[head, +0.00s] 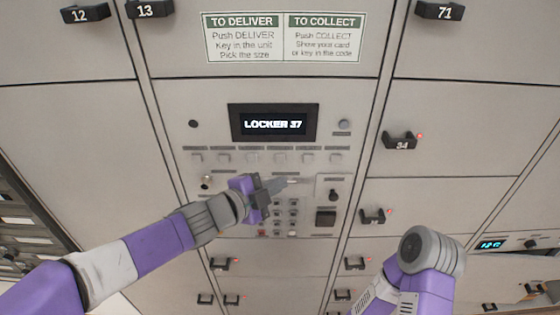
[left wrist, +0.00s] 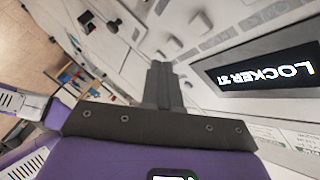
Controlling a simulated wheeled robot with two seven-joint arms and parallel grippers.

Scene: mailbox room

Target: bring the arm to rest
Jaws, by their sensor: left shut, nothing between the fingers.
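My left gripper (head: 279,185) is in front of the locker control panel, over the area between the button row and the keypad (head: 285,218). It is shut and empty; its closed fingers also show in the left wrist view (left wrist: 161,85), close to the panel. I cannot tell whether they touch it. The display (head: 274,124) above reads "LOCKER 37" and shows in the left wrist view too (left wrist: 268,70). My right arm (head: 420,265) is folded at the lower right; its gripper is not seen.
Locker doors surround the panel, with handles such as 34 (head: 401,141), 71 (head: 440,10) and 12 (head: 84,13), some with red lights. An instruction sign (head: 284,37) is above the display. A small blue-lit display (head: 491,244) is at the right. Shelves (head: 22,222) stand at the left.

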